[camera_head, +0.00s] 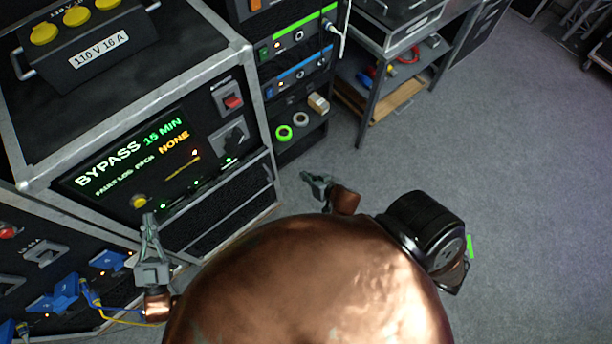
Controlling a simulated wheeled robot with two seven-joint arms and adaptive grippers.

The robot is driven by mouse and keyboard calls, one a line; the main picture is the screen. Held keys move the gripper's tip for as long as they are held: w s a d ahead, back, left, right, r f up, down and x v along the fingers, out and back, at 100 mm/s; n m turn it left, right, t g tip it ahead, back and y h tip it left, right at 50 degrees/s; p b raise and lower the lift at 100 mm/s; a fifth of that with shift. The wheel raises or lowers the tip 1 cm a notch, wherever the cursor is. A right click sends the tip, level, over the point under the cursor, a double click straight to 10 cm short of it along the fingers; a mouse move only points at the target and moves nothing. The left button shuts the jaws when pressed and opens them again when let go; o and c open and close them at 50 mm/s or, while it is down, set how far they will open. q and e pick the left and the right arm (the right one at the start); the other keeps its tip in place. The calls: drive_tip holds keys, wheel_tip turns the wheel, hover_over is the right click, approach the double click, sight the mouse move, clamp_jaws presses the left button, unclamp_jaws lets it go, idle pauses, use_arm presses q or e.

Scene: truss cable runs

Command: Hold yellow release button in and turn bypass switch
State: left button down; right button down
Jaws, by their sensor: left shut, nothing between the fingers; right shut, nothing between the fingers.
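The yellow release button (138,201) sits low on the front panel of a metal-edged rack case, under a lit display (130,155) reading "BYPASS 15 MIN" and "NONE". My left gripper (149,217) is shut and empty, pointing up the picture with its tips just beside the button's lower right. I cannot tell whether they touch it. A black rotary knob (235,138), which looks like the bypass switch, is on the same panel at the right. My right gripper (306,178) is shut and empty, to the right of the case and apart from the knob.
A red rocker switch (232,101) is above the knob. A black box with yellow caps (88,45) stands on the case. Blue plugs (66,290) and cables are at lower left. Tape rolls (284,132) lie in the neighbouring rack. My copper-coloured body fills the bottom middle. Grey floor (500,150) at right is clear.

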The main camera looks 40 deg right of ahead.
use_arm(q)
drive_tip(key=s, duration=0.3)
drive_tip(key=shift+p, duration=0.35)
drive_tip(key=shift+w, duration=0.1)
